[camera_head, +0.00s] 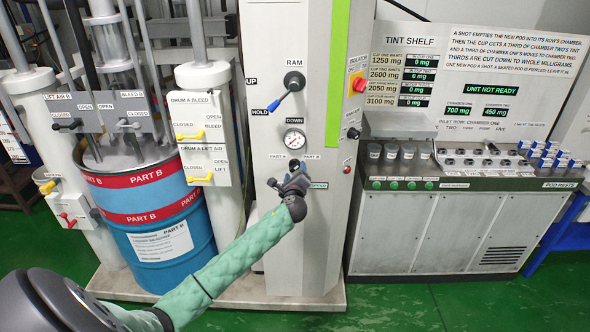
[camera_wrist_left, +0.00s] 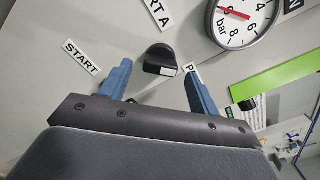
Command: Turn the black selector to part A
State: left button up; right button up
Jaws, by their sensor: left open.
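The black selector (camera_wrist_left: 160,59) is a small knob with a white mark on the machine's front panel. In the left wrist view it sits just beyond and between my fingertips, with visible gaps to both fingers. Its white mark lies on the side towards a label starting with P, mostly hidden by a finger. The PART A label (camera_wrist_left: 158,11) is above it in that view. My left gripper (camera_wrist_left: 158,78) is open and empty. In the head view my left gripper (camera_head: 294,181) is at the panel below the PART A and PART B labels, largely covering the selector. My right gripper is not in view.
A pressure gauge (camera_head: 294,139) is just above the selector, and the blue-handled RAM lever (camera_head: 287,92) is higher. A START label (camera_wrist_left: 83,57) is beside the selector. The PART B drum (camera_head: 150,215) stands left; the tint cabinet (camera_head: 450,225) stands right.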

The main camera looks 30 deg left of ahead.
pick_arm(q)
jog(key=shift+w+a, duration=0.3)
jog(key=shift+w, duration=0.05)
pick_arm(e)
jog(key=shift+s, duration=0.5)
pick_arm(q)
jog(key=c, duration=1)
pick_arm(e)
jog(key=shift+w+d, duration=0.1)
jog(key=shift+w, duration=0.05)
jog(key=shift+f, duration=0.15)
